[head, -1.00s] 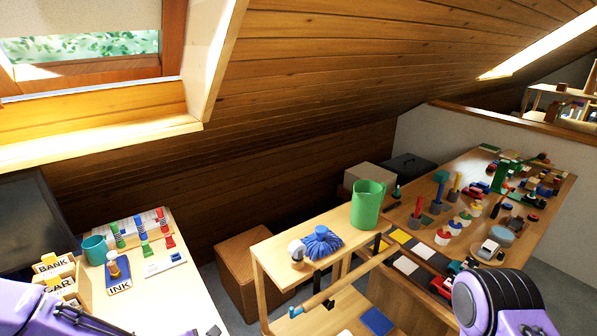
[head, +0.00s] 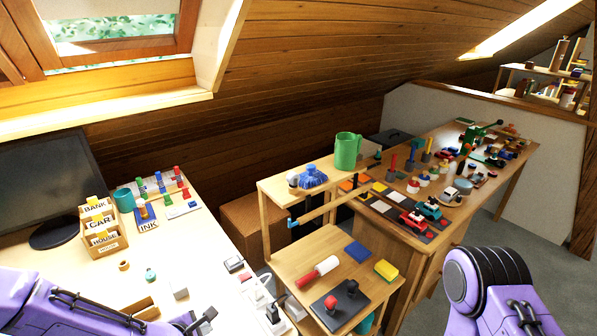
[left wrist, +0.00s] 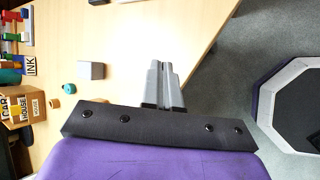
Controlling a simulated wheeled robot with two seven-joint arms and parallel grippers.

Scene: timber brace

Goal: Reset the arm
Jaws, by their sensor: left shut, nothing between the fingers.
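My left gripper (head: 203,322) is low over the front of the pale desk (head: 205,240) in the head view. In the left wrist view its two grey fingers (left wrist: 162,68) lie together, shut, with nothing between them. A small grey-white block (left wrist: 91,70) lies on the desk apart from the fingers. It also shows in the head view (head: 179,290). My right arm's purple link shows at the lower right of the head view, but its gripper is out of frame.
A card box (head: 101,230), an ink stand (head: 147,222) and a monitor (head: 50,188) stand on the desk. A wooden cart (head: 300,262) holds a green jug (head: 347,151) and several items. A workbench (head: 455,160) stands behind. Grey floor (head: 420,305) is open at right.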

